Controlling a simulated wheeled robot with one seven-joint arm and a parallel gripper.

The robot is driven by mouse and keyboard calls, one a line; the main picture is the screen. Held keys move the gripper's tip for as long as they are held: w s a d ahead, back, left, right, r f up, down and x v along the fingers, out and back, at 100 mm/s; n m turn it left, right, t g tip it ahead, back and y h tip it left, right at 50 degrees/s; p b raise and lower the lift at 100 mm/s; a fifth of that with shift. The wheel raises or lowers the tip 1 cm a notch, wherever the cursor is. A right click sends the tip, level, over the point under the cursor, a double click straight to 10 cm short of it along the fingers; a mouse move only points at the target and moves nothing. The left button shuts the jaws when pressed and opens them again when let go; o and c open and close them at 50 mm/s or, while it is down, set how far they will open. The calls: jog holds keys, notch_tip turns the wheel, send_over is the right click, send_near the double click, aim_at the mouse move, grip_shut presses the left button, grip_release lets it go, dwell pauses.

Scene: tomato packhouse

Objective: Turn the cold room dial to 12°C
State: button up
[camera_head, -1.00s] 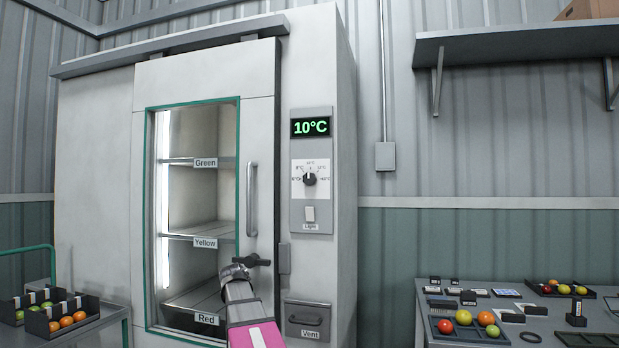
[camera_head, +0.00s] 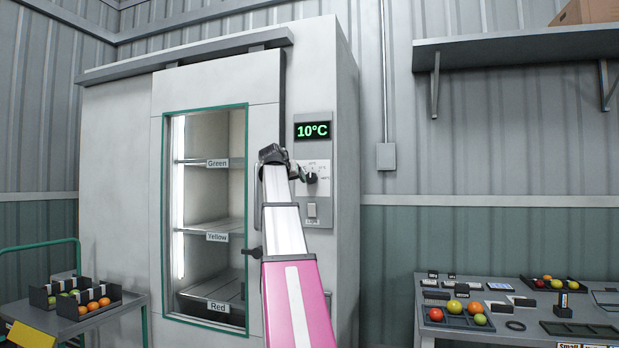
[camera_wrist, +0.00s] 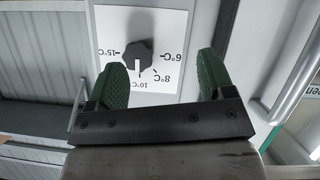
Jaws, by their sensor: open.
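The cold room dial is a black round knob (camera_wrist: 140,54) on a white scale plate (camera_wrist: 164,20). In the wrist view the plate appears upside down, with 6, 8, 10 and 15°C readable. The knob's white mark points at 10°C. Part of the scale is hidden behind the left finger. In the head view the dial (camera_head: 311,178) is partly covered by my gripper (camera_head: 297,172). My gripper, also in the wrist view (camera_wrist: 161,62), is open and empty, in front of the plate, with the knob nearer its left finger. The green display (camera_head: 313,131) reads 10°C.
A light switch (camera_head: 312,210) sits below the dial. A crate cart (camera_head: 95,318) stands at left, a table with tomatoes (camera_head: 510,335) at right.

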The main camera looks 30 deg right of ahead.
jog(key=h, duration=0.1)
send_near(310, 176)
jog(key=a, duration=0.1)
jog(key=shift+m, duration=0.4)
jog(key=x, duration=1)
jog(key=shift+s+d+r, duration=0.1)
jog(key=shift+s+d, duration=0.1)
jog(key=c, duration=0.9)
